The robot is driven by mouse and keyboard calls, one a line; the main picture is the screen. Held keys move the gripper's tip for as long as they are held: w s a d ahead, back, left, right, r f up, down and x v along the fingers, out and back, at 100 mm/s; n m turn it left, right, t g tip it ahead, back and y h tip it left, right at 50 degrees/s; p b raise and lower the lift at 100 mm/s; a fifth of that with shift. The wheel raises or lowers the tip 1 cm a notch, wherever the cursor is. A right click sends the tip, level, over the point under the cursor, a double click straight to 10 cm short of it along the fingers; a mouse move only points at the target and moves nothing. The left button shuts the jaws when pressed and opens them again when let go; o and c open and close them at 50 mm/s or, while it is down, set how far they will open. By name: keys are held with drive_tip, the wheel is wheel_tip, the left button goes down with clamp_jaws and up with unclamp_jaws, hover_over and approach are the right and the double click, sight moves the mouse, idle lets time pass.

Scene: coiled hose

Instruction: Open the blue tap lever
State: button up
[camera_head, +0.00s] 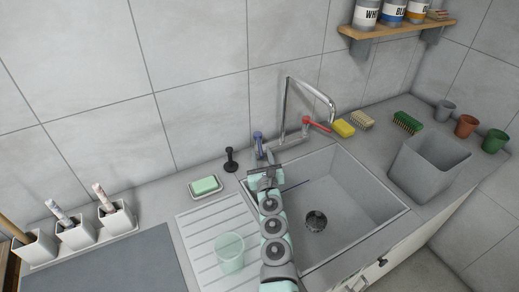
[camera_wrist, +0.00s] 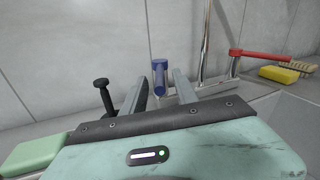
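The blue tap lever (camera_head: 257,137) stands upright behind the sink's left back corner, left of the chrome spout (camera_head: 286,108). In the wrist view the blue lever (camera_wrist: 159,77) shows just beyond the gap between my two fingers. My gripper (camera_head: 264,168) is over the left back part of the sink, in front of the blue lever. It is open in the wrist view (camera_wrist: 160,88), with its fingers apart and nothing held between them. The red tap lever (camera_head: 316,124) lies to the right of the spout, pointing right.
A black knobbed post (camera_head: 231,160) stands close left of the blue lever. Green soap (camera_head: 205,185) lies on a dish further left. A clear green cup (camera_head: 230,252) stands on the drainboard. A yellow sponge (camera_head: 343,128) and brushes lie to the right. The tiled wall is close behind.

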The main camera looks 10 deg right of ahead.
sight(258, 139)
drive_tip(key=w+b, duration=0.2)
drive_tip(key=w, duration=0.1)
drive_tip(key=shift+d+f, duration=0.15)
drive_tip(key=shift+f, duration=0.05)
drive_tip(key=shift+w+b, duration=0.6)
drive_tip(key=shift+w, duration=0.35)
drive_tip(key=shift+w+r, duration=0.1)
drive_tip(key=shift+w, duration=0.05)
clamp_jaws()
drive_tip(key=shift+a+r, duration=0.1)
drive_tip(key=shift+a, duration=0.1)
idle(0.4)
